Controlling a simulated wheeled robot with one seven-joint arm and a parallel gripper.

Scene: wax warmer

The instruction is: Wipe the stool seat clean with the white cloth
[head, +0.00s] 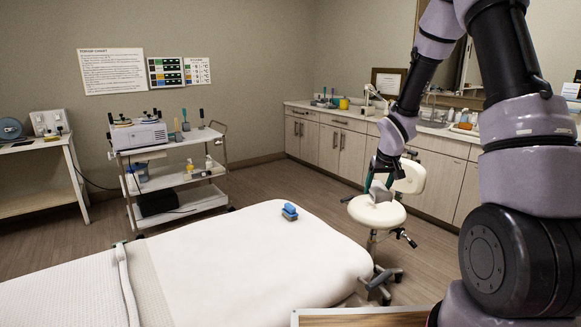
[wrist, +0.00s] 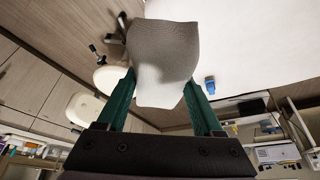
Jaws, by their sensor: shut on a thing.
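My gripper (head: 374,178) is shut on the white cloth (head: 380,191), which looks grey on its shaded side. In the wrist view the cloth (wrist: 163,55) hangs between the two green fingers of my gripper (wrist: 159,80). The round cream stool seat (head: 377,213) shows behind and below the cloth in the head view. In the wrist view the seat (wrist: 108,77) is small and off to the left, partly behind a finger, and the cloth looks apart from it. Any marks on the seat are too small to tell.
The stool's backrest (head: 410,178) rises behind the seat. A white treatment bed (head: 250,265) with a blue block (head: 290,211) on it fills the front. A trolley (head: 178,177) stands at the left, and cabinets (head: 340,147) line the back. Floor is clear between them.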

